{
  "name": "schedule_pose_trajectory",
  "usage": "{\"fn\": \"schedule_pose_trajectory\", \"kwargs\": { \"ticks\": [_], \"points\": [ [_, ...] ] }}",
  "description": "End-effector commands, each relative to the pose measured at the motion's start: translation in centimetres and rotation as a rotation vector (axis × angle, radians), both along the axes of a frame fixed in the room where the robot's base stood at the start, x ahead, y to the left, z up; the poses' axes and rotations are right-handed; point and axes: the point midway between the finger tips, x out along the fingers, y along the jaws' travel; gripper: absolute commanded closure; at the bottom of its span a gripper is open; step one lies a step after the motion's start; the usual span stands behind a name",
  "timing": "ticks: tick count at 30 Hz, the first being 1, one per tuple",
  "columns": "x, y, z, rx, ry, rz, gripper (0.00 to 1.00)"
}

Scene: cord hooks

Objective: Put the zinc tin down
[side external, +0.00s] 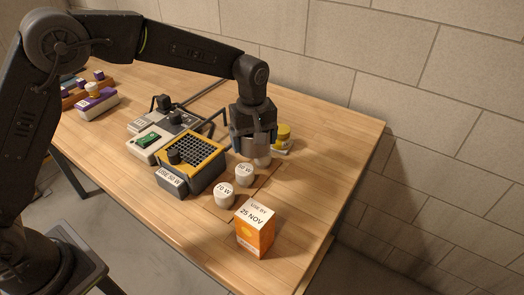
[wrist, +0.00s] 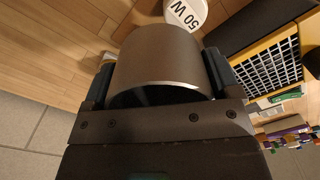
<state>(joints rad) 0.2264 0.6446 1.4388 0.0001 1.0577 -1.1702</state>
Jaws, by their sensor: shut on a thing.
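My gripper (side external: 258,146) is shut on the zinc tin, a plain grey metal cylinder. The tin (wrist: 158,58) fills the middle of the wrist view, between the two fingers (wrist: 158,80). In the side view only the tin's lower part (side external: 262,161) shows below the fingers, low over the table behind the white tin marked 50 W (side external: 244,175). I cannot tell whether its base touches the surface. The 50 W tin also shows at the top of the wrist view (wrist: 185,12).
A white tin marked 70 W (side external: 224,196) and an orange box reading USE BY 25 NOV (side external: 254,232) stand nearer the front. A yellow-framed grid device labelled USE 50 W (side external: 191,161) is left of the tins. A yellow-topped item (side external: 283,133) stands behind my gripper. The table's right side (side external: 335,140) is clear.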

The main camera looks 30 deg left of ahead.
Motion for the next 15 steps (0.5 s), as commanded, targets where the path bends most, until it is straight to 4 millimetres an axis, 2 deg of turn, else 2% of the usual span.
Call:
{"fn": "schedule_pose_trajectory", "kwargs": {
  "ticks": [3, 12, 14, 15],
  "points": [
    [0.1, -2.7, -1.6, 0.001, 0.003, -0.005, 0.45],
    [0.5, -9.0, -5.4, 0.001, 0.001, -0.005, 0.45],
    [0.5, -10.0, -6.0, 0.001, 0.001, -0.004, 0.45],
    [0.5, -9.6, -6.9, 0.002, 0.004, 0.000, 0.45]
  ]
}}
